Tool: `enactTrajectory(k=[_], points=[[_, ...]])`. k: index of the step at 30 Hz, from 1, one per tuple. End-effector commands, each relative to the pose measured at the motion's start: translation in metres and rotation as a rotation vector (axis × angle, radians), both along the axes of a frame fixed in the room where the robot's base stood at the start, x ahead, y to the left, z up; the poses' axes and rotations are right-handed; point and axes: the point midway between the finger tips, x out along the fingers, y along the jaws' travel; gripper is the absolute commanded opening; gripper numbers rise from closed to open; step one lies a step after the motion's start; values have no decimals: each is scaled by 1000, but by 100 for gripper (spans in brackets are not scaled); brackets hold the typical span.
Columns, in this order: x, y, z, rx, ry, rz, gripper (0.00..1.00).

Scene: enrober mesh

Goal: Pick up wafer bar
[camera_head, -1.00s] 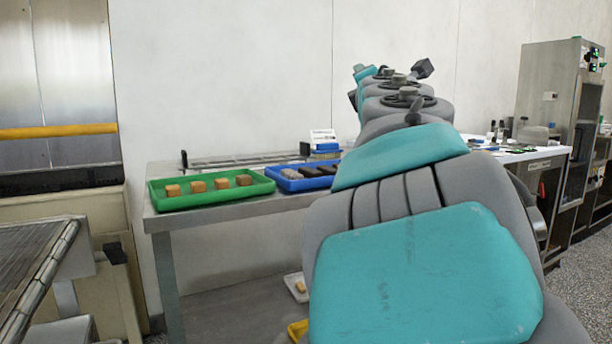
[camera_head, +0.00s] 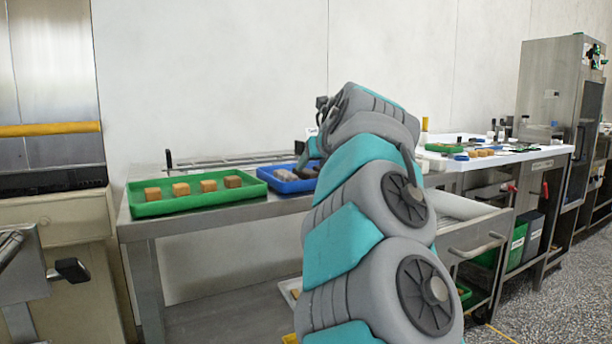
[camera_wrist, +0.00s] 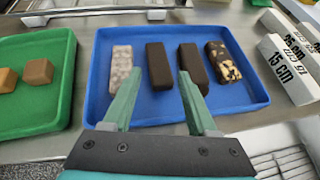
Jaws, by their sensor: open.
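Several bars lie side by side in a blue tray (camera_wrist: 259,84), which also shows in the head view (camera_head: 272,182). They are a pale speckled bar (camera_wrist: 121,68), a dark brown bar (camera_wrist: 158,66), a second dark bar (camera_wrist: 194,65) and a dark bar with yellowish flecks (camera_wrist: 222,61). I cannot tell which is the wafer bar. My gripper (camera_wrist: 156,82) is open and empty in the wrist view. Its fingertips point into the tray, around the first dark bar in the picture; their height above it is unclear. In the head view my arm hides part of the tray.
A green tray (camera_head: 150,208) with several tan and brown blocks stands left of the blue tray on a steel table (camera_head: 225,220). A white counter (camera_head: 500,153) and an open drawer (camera_head: 470,232) are further right.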

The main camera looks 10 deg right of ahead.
Motion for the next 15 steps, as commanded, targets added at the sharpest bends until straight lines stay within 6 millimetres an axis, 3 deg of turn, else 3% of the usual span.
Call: enactTrajectory(k=[15], points=[[44, 9, -21, -2, -4, 0, 58]])
